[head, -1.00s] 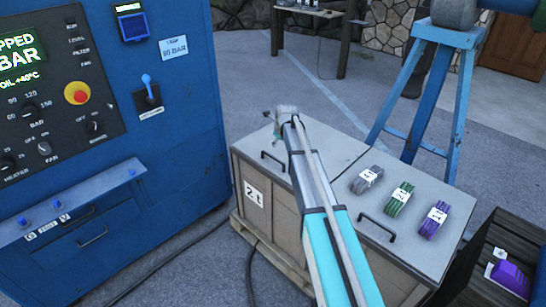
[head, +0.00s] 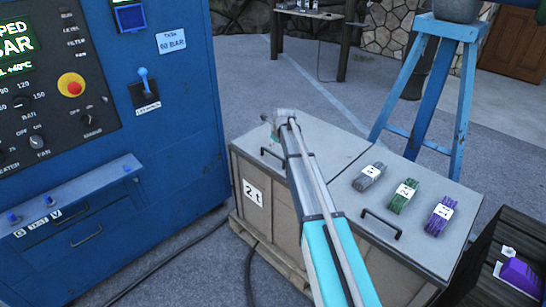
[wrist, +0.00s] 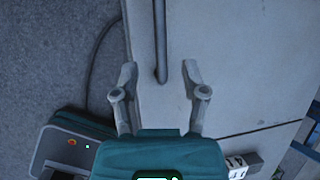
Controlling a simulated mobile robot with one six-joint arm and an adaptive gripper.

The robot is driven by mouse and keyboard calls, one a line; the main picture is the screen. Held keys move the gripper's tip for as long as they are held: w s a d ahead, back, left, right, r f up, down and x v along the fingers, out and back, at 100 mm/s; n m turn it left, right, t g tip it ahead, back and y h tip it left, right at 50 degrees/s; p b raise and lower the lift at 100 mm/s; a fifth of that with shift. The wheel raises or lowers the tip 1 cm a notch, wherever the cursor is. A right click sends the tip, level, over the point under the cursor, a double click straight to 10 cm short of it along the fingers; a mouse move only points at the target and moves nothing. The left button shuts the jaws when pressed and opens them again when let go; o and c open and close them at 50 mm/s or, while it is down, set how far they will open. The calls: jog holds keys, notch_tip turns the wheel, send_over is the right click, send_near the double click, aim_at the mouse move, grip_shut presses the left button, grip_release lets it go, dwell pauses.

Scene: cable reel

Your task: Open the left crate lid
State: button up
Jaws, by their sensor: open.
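The left crate lid (head: 330,146) is a flat grey panel and lies closed on the wooden crate (head: 280,205). Its dark bar handle (head: 272,159) shows left of my arm. In the wrist view the lid (wrist: 220,90) fills the middle, and the handle (wrist: 160,40) runs down from the top edge. My gripper (wrist: 160,72) is open. Its two fingers stand on either side of the handle's near end, with gaps on both sides; I cannot tell their height above the lid. In the head view the gripper (head: 277,122) is small and partly hidden by my arm.
The right lid (head: 408,245) has its own handle (head: 381,222) and carries grey (head: 369,177), green (head: 402,196) and purple (head: 439,217) cable bundles. A blue control cabinet (head: 175,130) stands left, a blue trestle (head: 428,100) behind. A dark cable lies on the floor.

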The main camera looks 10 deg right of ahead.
aim_at(273, 153)
jog(key=shift+b+x, duration=2.95)
jog(key=shift+x, duration=0.6)
jog(key=shift+f, duration=0.1)
grip_shut()
